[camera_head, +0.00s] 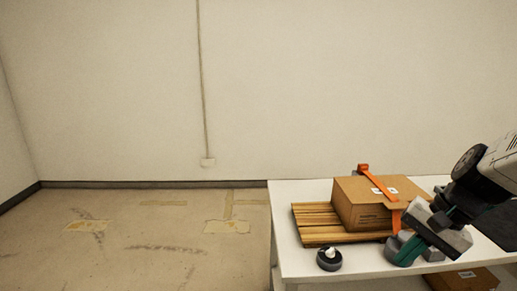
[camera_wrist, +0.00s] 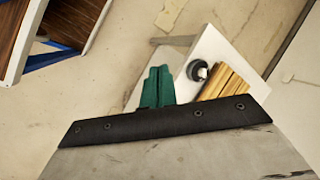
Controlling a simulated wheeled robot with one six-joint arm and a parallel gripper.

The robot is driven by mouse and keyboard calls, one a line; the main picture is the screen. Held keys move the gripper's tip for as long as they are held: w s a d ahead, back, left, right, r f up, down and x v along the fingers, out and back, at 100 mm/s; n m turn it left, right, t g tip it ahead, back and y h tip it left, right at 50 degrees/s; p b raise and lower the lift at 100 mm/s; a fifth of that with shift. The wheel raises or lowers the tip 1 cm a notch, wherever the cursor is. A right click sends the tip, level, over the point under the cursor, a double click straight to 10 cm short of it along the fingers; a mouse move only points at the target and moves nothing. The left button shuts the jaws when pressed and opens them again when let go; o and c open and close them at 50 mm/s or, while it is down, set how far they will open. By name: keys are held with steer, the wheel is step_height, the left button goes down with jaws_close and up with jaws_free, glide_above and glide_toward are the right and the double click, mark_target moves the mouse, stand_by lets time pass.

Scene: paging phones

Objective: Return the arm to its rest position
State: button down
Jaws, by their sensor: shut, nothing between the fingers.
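My gripper (camera_head: 405,250) is at the right of the head view, angled down to the left in front of the cardboard box and over the front of the white table. Its teal fingers (camera_wrist: 157,86) are together in the wrist view, with nothing held between them. My arm reaches in from the right edge of the head view and hides part of the box and table.
A cardboard box (camera_head: 359,213) with an orange strap (camera_head: 377,183) sits on a slatted wooden pallet (camera_head: 313,222) on the white table (camera_head: 285,208). A round black object (camera_head: 329,259) stands beside the pallet. Another box (camera_head: 463,281) is below. Floor at left is clear.

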steer(key=s+a+r+n+h, duration=0.1)
steer(key=s+r+n+h, duration=0.1)
steer(key=s, duration=0.5)
steer(key=s+a+r+n+h, duration=0.2)
steer(key=s+r+n, duration=0.2)
steer(key=s+n, duration=0.2)
steer(key=shift+s+h, duration=0.4)
steer(key=shift+s, duration=0.25)
stand_by(0.6)
